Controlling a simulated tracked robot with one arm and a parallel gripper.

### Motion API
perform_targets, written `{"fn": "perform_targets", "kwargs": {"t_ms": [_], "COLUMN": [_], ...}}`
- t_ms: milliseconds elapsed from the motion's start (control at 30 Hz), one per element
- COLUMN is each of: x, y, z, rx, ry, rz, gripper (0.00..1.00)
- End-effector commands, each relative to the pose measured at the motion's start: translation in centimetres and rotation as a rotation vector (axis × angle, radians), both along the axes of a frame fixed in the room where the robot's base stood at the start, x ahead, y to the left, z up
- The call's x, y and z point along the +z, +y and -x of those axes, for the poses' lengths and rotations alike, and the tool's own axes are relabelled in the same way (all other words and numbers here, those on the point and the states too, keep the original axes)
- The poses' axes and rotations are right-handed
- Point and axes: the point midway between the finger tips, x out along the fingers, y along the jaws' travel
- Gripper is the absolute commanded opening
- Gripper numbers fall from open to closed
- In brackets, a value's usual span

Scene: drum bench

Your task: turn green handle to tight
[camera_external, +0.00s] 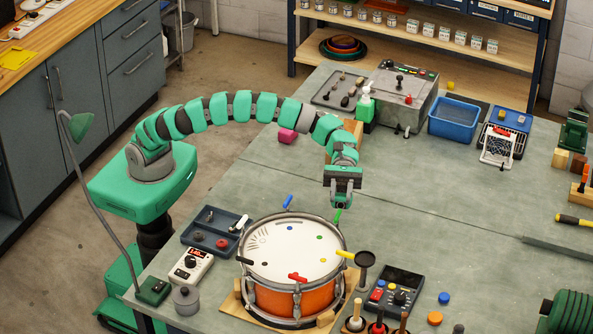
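The drum (290,251) has a white head, a metal rim and an orange shell. Small coloured handles stand around its rim. The green handle (337,216) is at the far right of the rim and leans up and outward. My gripper (341,204) points down just above the green handle's top end. I cannot tell whether they touch, or whether the fingers are apart. The blue handle (288,201), yellow handle (345,254), red handle (298,277) and black handle (247,261) sit elsewhere on the rim. Coloured dots lie on the head.
A dark round pad on a stand (365,259) is right of the drum. A black control box (396,290) stands beyond it. A blue-grey tray (215,230) and a white meter (191,267) are at the left. The bench right of my gripper is clear.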

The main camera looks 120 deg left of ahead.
Motion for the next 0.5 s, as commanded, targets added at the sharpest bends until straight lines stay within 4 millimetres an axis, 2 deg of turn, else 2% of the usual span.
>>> {"fn": "perform_targets", "kwargs": {"t_ms": [33,200,500], "x": [-0.2,-0.2,-0.2], "y": [-1.1,-4.1,-8.1], "z": [-0.3,-1.2,-2.6], "rx": [-0.003,-0.005,0.0], "ry": [-0.001,-0.002,0.0], "rz": [-0.001,-0.002,-0.002], "gripper": [0.29,0.29,0.29]}}
